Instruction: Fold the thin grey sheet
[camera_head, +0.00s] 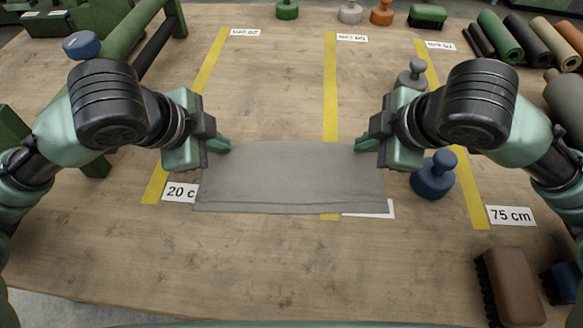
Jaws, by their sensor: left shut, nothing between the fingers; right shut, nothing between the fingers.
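The thin grey sheet (290,172) lies on the wooden table as a wide rectangle between my two arms. A crease or edge line runs across it near its front edge. It covers part of the middle yellow stripe and part of a white label. My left gripper (226,146) is shut and empty at the sheet's far left corner. My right gripper (362,146) is shut and empty at the far right corner. I cannot tell whether the fingertips touch the sheet.
A blue knobbed weight (433,176) stands close right of the sheet, a grey one (412,75) behind my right arm. A brown brush (513,287) lies front right. Rolls (500,37) lie back right, a green rack (125,40) back left. The table (270,260) in front is clear.

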